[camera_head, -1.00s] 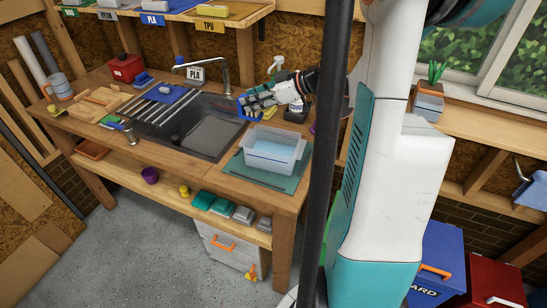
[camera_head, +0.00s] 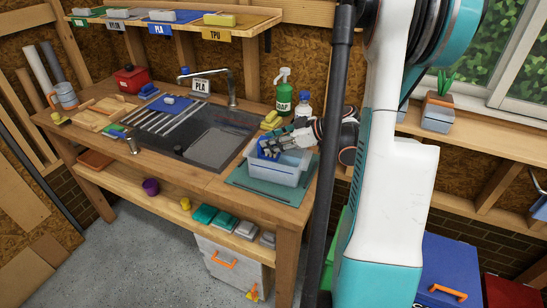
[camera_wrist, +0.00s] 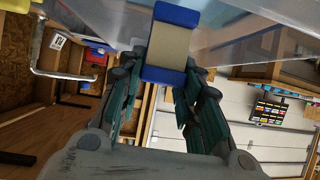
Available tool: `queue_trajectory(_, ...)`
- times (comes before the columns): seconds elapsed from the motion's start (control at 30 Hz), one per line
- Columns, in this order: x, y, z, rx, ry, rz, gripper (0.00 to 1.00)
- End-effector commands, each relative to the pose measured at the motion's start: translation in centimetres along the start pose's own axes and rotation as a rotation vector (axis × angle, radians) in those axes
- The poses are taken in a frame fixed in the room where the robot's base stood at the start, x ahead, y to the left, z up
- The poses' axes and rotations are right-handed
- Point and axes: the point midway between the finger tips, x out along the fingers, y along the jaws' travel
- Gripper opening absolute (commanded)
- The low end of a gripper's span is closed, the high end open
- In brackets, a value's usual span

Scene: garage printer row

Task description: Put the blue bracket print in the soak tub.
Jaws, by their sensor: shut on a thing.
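My gripper (camera_head: 273,147) is at the mouth of the translucent soak tub (camera_head: 279,177), towards its back left. It is shut on the blue bracket print (camera_head: 266,153). In the wrist view the bracket (camera_wrist: 170,75) shows as blue ends with a tan middle between the fingers of my gripper (camera_wrist: 167,88). The tub's clear wall (camera_wrist: 250,45) shows close beside it. The tub stands on a green mat (camera_head: 247,180) at the bench's right end. I cannot tell whether the bracket touches the liquid or the tub floor.
A dark sink (camera_head: 205,148) with a tap (camera_head: 228,85) lies left of the tub. A green soap bottle (camera_head: 284,95) and a clear bottle (camera_head: 304,105) stand behind it. A dark post (camera_head: 325,170) stands at the right.

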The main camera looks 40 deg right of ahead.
Motion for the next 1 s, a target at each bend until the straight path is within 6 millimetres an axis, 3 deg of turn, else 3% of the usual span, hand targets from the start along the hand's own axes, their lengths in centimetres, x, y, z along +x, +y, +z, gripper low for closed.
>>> queue_trajectory(0.17, 0.5, 0.0, 0.9, 0.0, 0.0, 0.0, 0.12)
queue_trajectory(0.43, 2.2, 0.0, 4.1, 0.0, 0.0, 0.0, 0.12)
queue_trajectory(0.8, 2.4, 0.0, 4.4, 0.0, 0.0, 0.0, 0.12)
queue_trajectory(0.83, 2.4, 0.0, 4.4, 0.0, 0.0, 0.0, 0.37)
queue_trajectory(0.9, 2.4, 0.0, 4.3, 0.0, 0.0, 0.0, 0.53)
queue_trajectory(1.0, 2.4, 0.0, 4.3, 0.0, 0.0, 0.0, 0.53)
